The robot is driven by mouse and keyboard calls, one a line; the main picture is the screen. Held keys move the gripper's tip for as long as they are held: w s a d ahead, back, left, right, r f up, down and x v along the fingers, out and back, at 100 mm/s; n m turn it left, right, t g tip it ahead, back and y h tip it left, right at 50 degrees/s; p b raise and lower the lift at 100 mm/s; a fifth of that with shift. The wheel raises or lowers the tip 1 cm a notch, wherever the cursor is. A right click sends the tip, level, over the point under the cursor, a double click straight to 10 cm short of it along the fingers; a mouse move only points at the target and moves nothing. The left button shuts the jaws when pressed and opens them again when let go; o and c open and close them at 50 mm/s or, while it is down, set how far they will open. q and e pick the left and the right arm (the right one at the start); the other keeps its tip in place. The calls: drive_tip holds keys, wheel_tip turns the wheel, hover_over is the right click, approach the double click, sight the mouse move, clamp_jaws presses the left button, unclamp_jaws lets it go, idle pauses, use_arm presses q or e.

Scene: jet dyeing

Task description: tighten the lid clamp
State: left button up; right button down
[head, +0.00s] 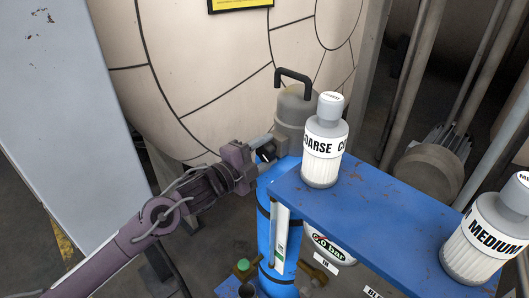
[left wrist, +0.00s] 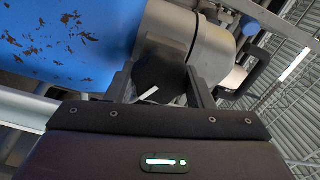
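A grey domed lid (head: 297,105) with a black bar handle (head: 293,75) tops the blue filter vessel (head: 264,220) in the middle of the head view. The black clamp knob (head: 266,153) sits at the lid's left side. In the left wrist view the knob (left wrist: 158,78) bears a slanted white mark and fills the gap between my fingers. My left gripper (head: 262,151) reaches it from the left, with one finger on each side, seemingly in contact; it also shows in the left wrist view (left wrist: 161,85). My right gripper is out of view.
A blue shelf (head: 390,215) extends right of the vessel, bearing a COARSE bottle (head: 324,145) and a MEDIUM bottle (head: 485,240). A large cream tank (head: 205,70) stands behind. A grey panel (head: 65,110) is at left. A green-capped fitting (head: 243,265) sits low.

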use_arm(q)
drive_tip(key=o, duration=0.4)
drive_tip(key=b+v, duration=0.2)
drive_tip(key=v, duration=0.6)
drive_tip(key=shift+w, duration=0.1)
